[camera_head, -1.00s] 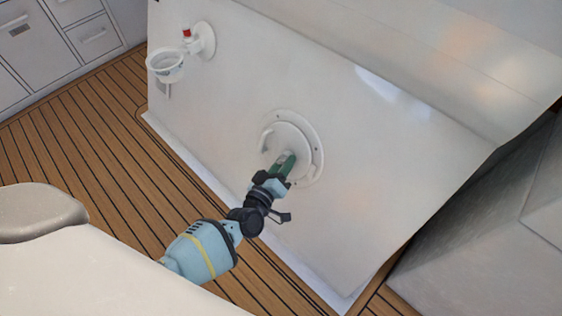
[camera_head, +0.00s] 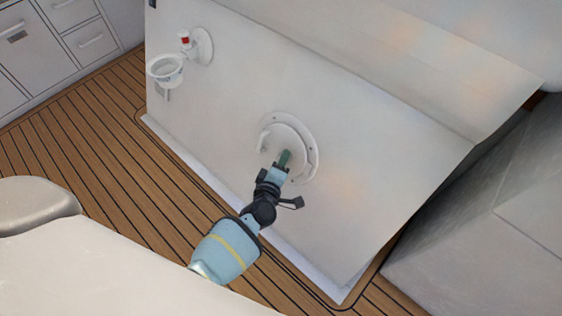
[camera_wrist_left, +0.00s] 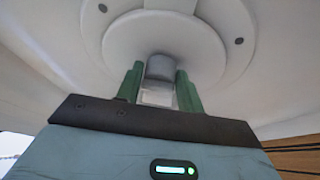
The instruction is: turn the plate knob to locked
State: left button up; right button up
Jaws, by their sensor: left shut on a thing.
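The round white plate (camera_head: 293,134) is set in the slanted white panel, with a raised handle on its left side. It also shows in the left wrist view (camera_wrist_left: 125,42), with screws around its rim. The grey knob (camera_wrist_left: 160,67) stands out from the plate between the green fingers of my left gripper (camera_wrist_left: 160,92). In the head view my left gripper (camera_head: 284,159) reaches the plate's lower part, shut on the knob, which is mostly hidden there. The right gripper is not in view.
A white cup holder (camera_head: 165,70) and a fitting with a red part (camera_head: 186,42) are on the panel's upper left. Wooden floor (camera_head: 90,140) lies left of the panel. A grey block (camera_head: 480,240) stands at the right.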

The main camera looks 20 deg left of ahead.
pick_arm(q)
jog(key=shift+s+a+f, duration=0.1)
jog(key=shift+a+f, duration=0.05)
jog(key=o, duration=0.8)
jog(key=shift+o, duration=0.7)
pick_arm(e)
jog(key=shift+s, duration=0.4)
pick_arm(q)
jog(key=p+v, duration=0.3)
jog(key=v, duration=0.4)
jog(key=shift+s+r, duration=0.2)
jog(key=shift+s, duration=0.15)
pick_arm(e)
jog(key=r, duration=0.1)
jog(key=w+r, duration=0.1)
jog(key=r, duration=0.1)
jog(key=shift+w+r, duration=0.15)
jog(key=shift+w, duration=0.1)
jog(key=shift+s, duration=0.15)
